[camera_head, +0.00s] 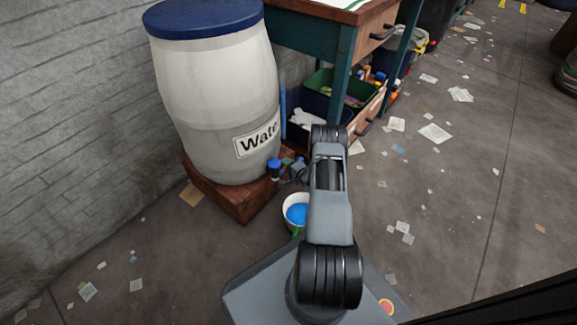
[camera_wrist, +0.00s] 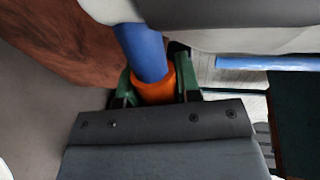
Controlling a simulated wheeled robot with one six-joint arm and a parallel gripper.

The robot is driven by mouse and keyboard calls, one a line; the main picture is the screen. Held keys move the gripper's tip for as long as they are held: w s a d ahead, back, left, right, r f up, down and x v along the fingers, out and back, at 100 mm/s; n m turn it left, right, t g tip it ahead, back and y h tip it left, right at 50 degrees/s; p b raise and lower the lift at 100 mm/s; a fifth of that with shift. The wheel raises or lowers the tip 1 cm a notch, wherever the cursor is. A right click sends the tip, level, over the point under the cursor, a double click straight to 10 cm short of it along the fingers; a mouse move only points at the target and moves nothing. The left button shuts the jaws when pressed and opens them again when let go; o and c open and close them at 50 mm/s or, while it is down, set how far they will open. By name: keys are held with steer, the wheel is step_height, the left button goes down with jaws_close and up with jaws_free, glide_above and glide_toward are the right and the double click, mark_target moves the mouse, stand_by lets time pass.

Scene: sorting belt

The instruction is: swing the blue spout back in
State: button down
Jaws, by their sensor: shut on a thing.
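The blue spout (camera_wrist: 143,50) shows in the wrist view, coming down from the pale barrel's underside and ending in an orange collar (camera_wrist: 155,88). My gripper (camera_wrist: 157,84) has a green finger on each side of the collar and is shut on it. In the head view the white and grey water barrel (camera_head: 212,100) with a blue lid stands on a brown wooden base (camera_head: 228,205). A small blue part (camera_head: 274,166) shows low at its front right, beside my gripper (camera_head: 288,168). My fingertips are hard to make out there.
A white bucket (camera_head: 286,202) with blue contents stands on the floor below my arm. A desk (camera_head: 342,70) with bins beneath it stands behind, to the right of the barrel. Scraps of paper lie on the open floor at right.

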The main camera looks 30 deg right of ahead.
steer(key=shift+d+r, duration=0.1)
steer(key=shift+d, duration=0.1)
steer(key=c, duration=1.2)
jaws_free()
steer(key=shift+w, duration=0.1)
steer(key=o, duration=0.4)
steer(key=shift+a, duration=0.15)
steer(key=p+v, duration=0.5)
steer(key=v, duration=0.9)
